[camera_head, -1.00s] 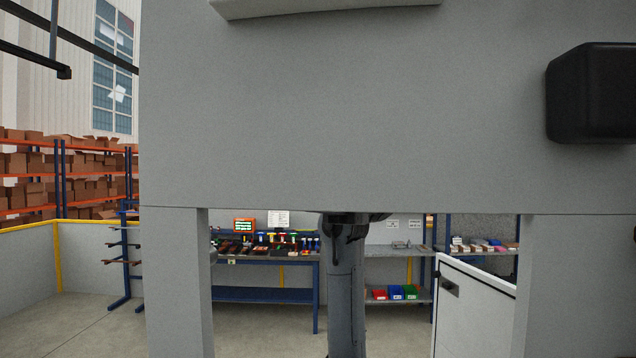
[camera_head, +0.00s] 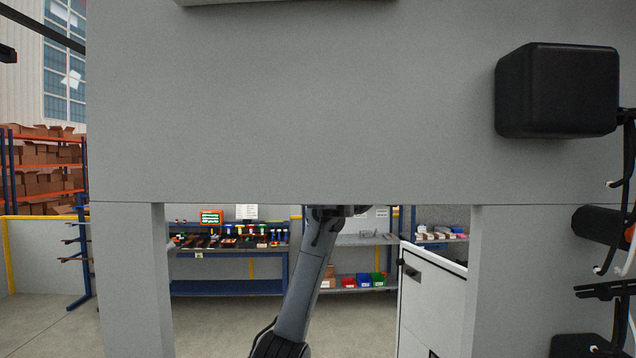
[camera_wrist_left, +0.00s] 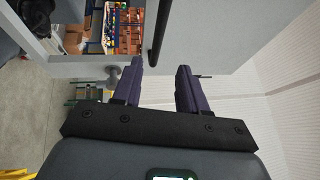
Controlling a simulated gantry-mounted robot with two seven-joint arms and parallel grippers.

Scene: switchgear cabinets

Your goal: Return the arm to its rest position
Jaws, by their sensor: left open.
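My left gripper (camera_wrist_left: 160,72) shows in the left wrist view with its two dark purple fingers apart and nothing between their tips. A dark rod (camera_wrist_left: 160,35) stands beyond the fingertips, near a pale panel; I cannot tell its distance. In the head view one of my grey arm links (camera_head: 308,275) rises from the bottom, leaning right. Its upper end meets the lower edge of the large grey panel (camera_head: 290,110), and no gripper fingers show there. My right gripper is in neither view.
A black box (camera_head: 556,90) juts from the panel's right side. Grey uprights stand left (camera_head: 134,280) and right (camera_head: 472,285) of an opening. Beyond it are a blue workbench (camera_head: 225,287) and a white cabinet door (camera_head: 425,305). Cables and dark parts hang at far right.

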